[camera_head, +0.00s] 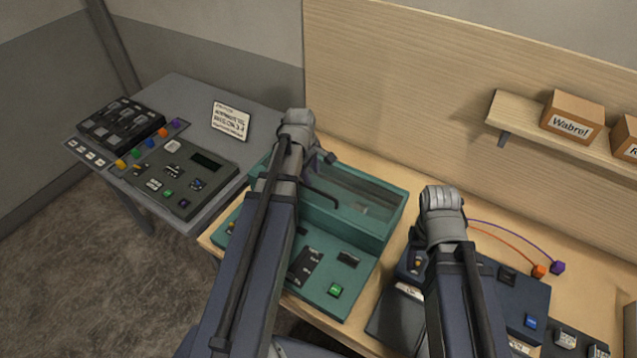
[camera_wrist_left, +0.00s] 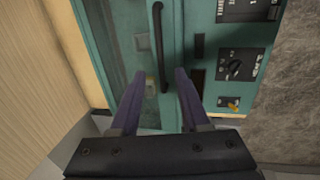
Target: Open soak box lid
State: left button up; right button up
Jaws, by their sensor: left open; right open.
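The soak box is the raised rear part of a teal console (camera_head: 372,238), and its clear lid (camera_head: 365,187) appears shut. A dark bar handle (camera_head: 322,196) runs along the lid; it also shows in the left wrist view (camera_wrist_left: 157,35). My left gripper (camera_head: 322,160) is over the left part of the box. In the left wrist view its fingers (camera_wrist_left: 160,76) are open, with the near end of the handle appearing between their tips; I see no grip on it. My right gripper (camera_head: 441,200) is right of the box, its fingers mostly hidden by its wrist.
A grey console (camera_head: 205,165) stands on the table at left, beside a sign card (camera_head: 231,120). A dark console (camera_head: 515,295) with orange and purple cables is under my right arm. A shelf (camera_head: 510,115) with boxes is on the back panel.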

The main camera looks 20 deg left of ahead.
aim_at(315, 190)
pick_arm(q)
jog(key=shift+w+d+f+b, duration=0.1)
jog(key=shift+w+f+b, duration=0.15)
jog(key=shift+f+b, duration=1)
jog(key=shift+w+a+f+b, duration=0.1)
jog(key=shift+w+f+b, duration=0.15)
jog(key=shift+f+b, duration=1)
jog(key=shift+w+d+f+b, duration=0.1)
jog(key=shift+w+f+b, duration=0.15)
jog(key=shift+f+b, duration=0.95)
jog(key=shift+c, duration=0.4)
grip_shut()
